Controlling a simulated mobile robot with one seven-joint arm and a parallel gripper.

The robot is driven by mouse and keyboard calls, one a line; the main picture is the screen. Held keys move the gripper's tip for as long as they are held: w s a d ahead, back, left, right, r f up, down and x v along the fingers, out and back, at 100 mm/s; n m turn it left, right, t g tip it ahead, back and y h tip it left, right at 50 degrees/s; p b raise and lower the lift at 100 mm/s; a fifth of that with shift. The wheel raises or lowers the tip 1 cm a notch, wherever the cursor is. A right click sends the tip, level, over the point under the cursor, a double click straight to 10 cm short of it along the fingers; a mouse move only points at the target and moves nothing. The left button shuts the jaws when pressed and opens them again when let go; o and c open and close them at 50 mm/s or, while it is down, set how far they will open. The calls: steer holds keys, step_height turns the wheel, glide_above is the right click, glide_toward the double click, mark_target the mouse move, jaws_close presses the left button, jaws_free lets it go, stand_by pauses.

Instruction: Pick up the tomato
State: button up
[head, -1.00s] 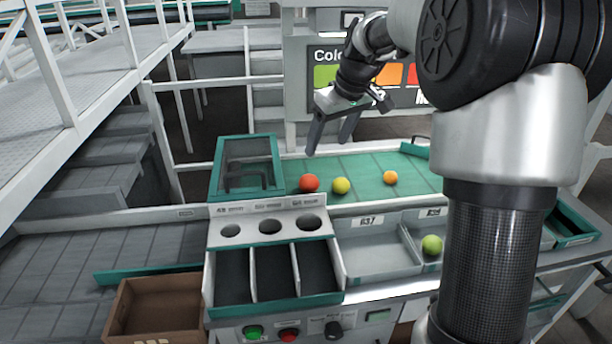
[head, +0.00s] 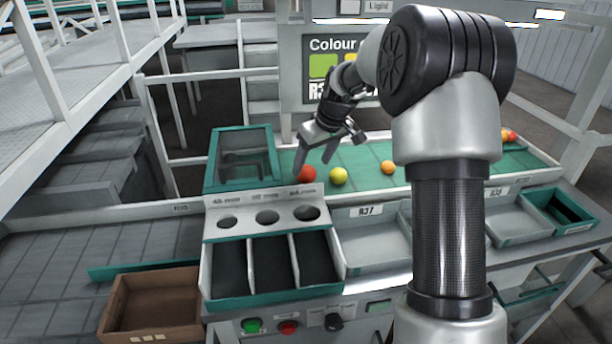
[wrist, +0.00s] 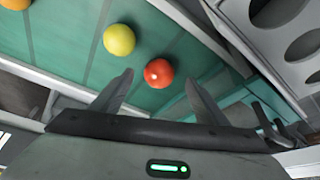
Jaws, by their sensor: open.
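A red tomato (head: 306,174) lies on the green belt (head: 357,160), just behind the sizing panel with round holes. A yellow-green tomato (head: 338,176) lies to its right and an orange one (head: 388,168) farther right. My gripper (head: 313,170) is open and empty, fingers pointing down at the red tomato in the head view; one finger overlaps it there. In the wrist view the red tomato (wrist: 159,73) sits just beyond and between the two spread fingertips of my gripper (wrist: 160,80). The yellow tomato (wrist: 119,40) lies to the left of it, outside the fingers.
The panel (head: 267,205) with three holes stands in front of the belt, above a three-slot bin (head: 271,301). A teal-framed box (head: 243,188) is left of the red tomato. Grey trays (head: 362,262) and a brown box (head: 155,312) stand nearer. More tomatoes (head: 508,134) lie far right.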

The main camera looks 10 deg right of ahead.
mark_target(308, 169)
steer(key=x, duration=0.4)
steer(key=shift+w+a+f, duration=0.1)
steer(key=shift+w+f, duration=0.15)
steer(key=shift+w, duration=0.15)
steer(key=c, duration=0.8)
steer(key=shift+c, duration=0.2)
step_height(308, 169, up, 10)
steer(key=shift+r+p, duration=0.1)
steer(key=shift+p, duration=0.45)
